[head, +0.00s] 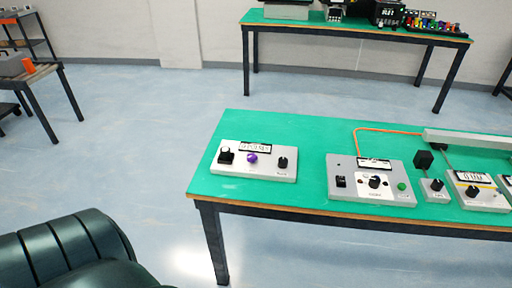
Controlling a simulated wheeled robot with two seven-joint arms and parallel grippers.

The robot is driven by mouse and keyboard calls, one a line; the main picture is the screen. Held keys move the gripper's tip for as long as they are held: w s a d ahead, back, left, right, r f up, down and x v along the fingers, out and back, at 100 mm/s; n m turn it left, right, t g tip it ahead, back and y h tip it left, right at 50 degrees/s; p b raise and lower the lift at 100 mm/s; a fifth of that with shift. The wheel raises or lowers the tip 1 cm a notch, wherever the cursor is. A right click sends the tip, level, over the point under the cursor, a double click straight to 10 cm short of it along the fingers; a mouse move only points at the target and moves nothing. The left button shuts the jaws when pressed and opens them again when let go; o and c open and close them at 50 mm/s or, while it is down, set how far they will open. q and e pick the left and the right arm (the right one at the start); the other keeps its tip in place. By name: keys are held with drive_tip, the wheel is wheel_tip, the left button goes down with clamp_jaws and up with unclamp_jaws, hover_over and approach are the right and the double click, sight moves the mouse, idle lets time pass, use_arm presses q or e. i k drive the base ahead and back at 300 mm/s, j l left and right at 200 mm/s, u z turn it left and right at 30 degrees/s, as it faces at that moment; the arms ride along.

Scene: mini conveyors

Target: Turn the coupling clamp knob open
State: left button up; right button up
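Several control boxes with knobs stand on the green-topped table, and their small labels are unreadable, so I cannot tell which knob is the coupling clamp knob. The left grey box (231,170) carries a purple knob (252,158) and a black knob (282,162). The middle grey box (345,166) has a larger black knob (375,182) on a white panel and a green button (402,187). A small box at the right has a black knob (437,185), and the box beside it has a dark knob (472,190). Neither gripper is in view.
The green table (310,134) has bare room behind and between the left and middle boxes. An orange cable (385,129) runs behind the middle box to a long grey bar (465,139). A dark green ribbed shape (70,250) fills the lower left. Another table (350,28) stands behind.

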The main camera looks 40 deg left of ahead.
sight(252, 158)
drive_tip(key=u, duration=1.3)
